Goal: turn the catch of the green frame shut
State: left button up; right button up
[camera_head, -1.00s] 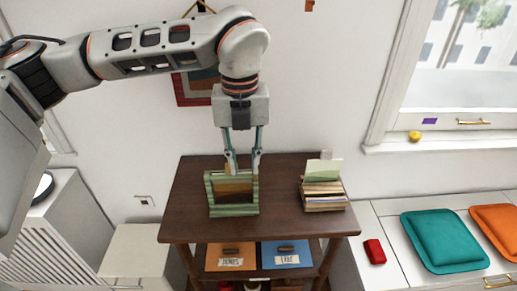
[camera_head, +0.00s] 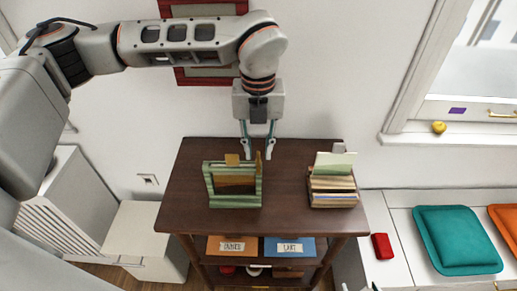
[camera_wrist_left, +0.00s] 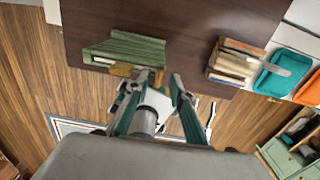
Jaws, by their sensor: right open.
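The green striped frame (camera_head: 210,190) stands upright on the dark wooden table, with a brown panel showing in its opening. A small tan tab (camera_head: 232,159) sticks up at its top edge, and a brown upright piece (camera_head: 259,168) shows near its top right corner; which is the catch I cannot tell. My left gripper (camera_head: 258,156) points down at the frame's back right, fingers apart, tips close to that brown piece. In the left wrist view the frame (camera_wrist_left: 125,47) lies just beyond the fingertips (camera_wrist_left: 166,79), with brown parts by the left fingertip. Contact is unclear. My right gripper is out of view.
The table (camera_head: 290,215) also bears a wooden box of cards (camera_head: 333,190) at the right. Labelled orange and blue folders (camera_head: 290,247) lie on the shelf below. A red-framed picture (camera_head: 205,76) hangs behind my arm. The tabletop between frame and box is clear.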

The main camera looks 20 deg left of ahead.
pick_arm(q)
jog(key=shift+f, duration=0.65)
pick_arm(e)
jog(key=shift+w+r, duration=0.35)
jog(key=shift+r, duration=0.15)
pick_arm(q)
grip_shut()
